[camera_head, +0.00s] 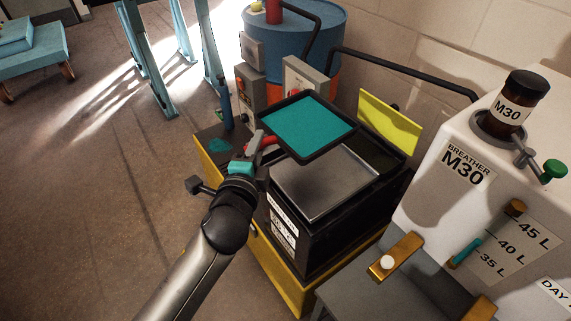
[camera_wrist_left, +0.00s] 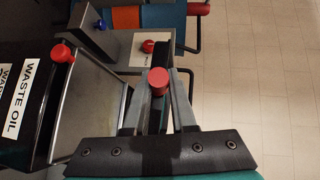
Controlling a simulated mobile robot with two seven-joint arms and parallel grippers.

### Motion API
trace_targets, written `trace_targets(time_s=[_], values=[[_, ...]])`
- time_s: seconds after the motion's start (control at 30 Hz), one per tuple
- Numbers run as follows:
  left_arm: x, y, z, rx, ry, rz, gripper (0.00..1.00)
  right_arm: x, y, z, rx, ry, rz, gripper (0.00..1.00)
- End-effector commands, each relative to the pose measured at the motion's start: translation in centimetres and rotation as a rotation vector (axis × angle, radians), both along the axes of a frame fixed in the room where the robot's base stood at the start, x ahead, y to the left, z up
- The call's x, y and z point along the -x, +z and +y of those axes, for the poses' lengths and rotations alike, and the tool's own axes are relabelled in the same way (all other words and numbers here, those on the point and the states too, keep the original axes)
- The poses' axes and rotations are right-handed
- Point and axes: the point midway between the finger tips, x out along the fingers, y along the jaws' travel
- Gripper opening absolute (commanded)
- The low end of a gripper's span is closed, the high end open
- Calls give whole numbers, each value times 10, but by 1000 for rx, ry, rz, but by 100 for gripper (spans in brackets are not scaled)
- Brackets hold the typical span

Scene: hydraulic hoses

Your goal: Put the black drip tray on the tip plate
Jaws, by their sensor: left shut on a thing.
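The black drip tray (camera_head: 283,145), with teal liquid in it, hangs in the air over the back left part of the black waste oil box in the head view. Below it, the box's open top shows a grey metal plate (camera_head: 322,190), apparently the tip plate. My left gripper (camera_head: 258,145) is at the tray's left side, shut on its red handle (camera_head: 268,141). The wrist view shows the red handle end (camera_wrist_left: 158,80) between the fingers. The tray itself is hard to make out there. The tray appears apart from the plate and hides its back part. My right gripper is out of view.
A yellow panel (camera_head: 390,122) stands behind the box. Grey control boxes (camera_head: 305,80) and a blue and orange drum (camera_head: 315,50) are behind the tray. A white M30 tank (camera_head: 455,205) stands close on the right. Floor (camera_head: 80,190) is clear on the left.

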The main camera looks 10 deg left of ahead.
Motion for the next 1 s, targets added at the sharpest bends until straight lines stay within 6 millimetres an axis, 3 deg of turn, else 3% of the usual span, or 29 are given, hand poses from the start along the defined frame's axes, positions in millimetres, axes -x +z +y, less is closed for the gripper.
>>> trace_targets(time_s=[0.1, 0.2, 0.37, 0.67, 1.0], values=[[-8, -30, -16, 15, -16, 15, 0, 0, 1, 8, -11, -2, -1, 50], [-10, -47, -28, 23, -32, 22, 0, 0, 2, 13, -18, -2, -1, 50], [-11, -62, -40, 30, -53, 30, 0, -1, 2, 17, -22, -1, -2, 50], [-11, -78, -42, 31, -58, 30, 0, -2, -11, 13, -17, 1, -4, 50], [-11, -115, -43, 31, -59, 31, 0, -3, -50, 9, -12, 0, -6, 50]])
